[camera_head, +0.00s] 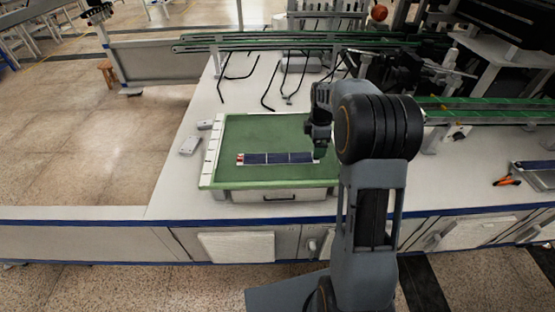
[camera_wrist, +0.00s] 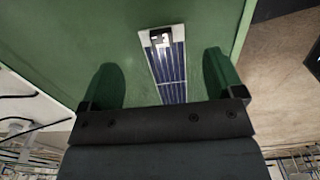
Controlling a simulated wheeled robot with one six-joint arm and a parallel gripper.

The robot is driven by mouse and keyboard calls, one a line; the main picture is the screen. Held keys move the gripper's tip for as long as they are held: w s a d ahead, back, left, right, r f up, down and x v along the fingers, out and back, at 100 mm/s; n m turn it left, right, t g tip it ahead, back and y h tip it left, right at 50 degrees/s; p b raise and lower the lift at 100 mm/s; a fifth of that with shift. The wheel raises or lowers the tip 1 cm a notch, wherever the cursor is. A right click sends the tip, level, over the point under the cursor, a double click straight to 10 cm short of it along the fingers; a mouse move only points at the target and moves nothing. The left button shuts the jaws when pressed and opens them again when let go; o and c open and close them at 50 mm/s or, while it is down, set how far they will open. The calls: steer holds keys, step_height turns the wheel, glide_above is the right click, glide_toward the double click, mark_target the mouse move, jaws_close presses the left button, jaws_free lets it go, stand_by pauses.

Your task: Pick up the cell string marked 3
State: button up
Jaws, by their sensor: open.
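A blue cell string (camera_head: 279,158) lies flat on the green board (camera_head: 262,128), with a red-and-white patch at its left end in the head view. In the wrist view the string (camera_wrist: 170,75) runs between the two fingers, and its white end carries a black mark too small to read. No number 3 can be made out. My gripper (camera_head: 318,155) is over the string's right end in the head view. In the wrist view my gripper (camera_wrist: 165,95) is open, with a finger on each side of the string and green gaps between. Part of the string is hidden behind the gripper body.
A white scale strip (camera_head: 211,153) runs along the board's left edge. Black cables (camera_head: 270,92) and a green conveyor rail (camera_head: 300,40) are behind. Orange-handled pliers (camera_head: 506,181) lie at right.

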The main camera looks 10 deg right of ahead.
mark_target(302, 158)
step_height(302, 158, down, 5)
steer(key=shift+s+a+r+b, duration=0.1)
steer(key=shift+r+b, duration=0.05)
steer(key=shift+b, duration=0.5)
steer(key=c, duration=1)
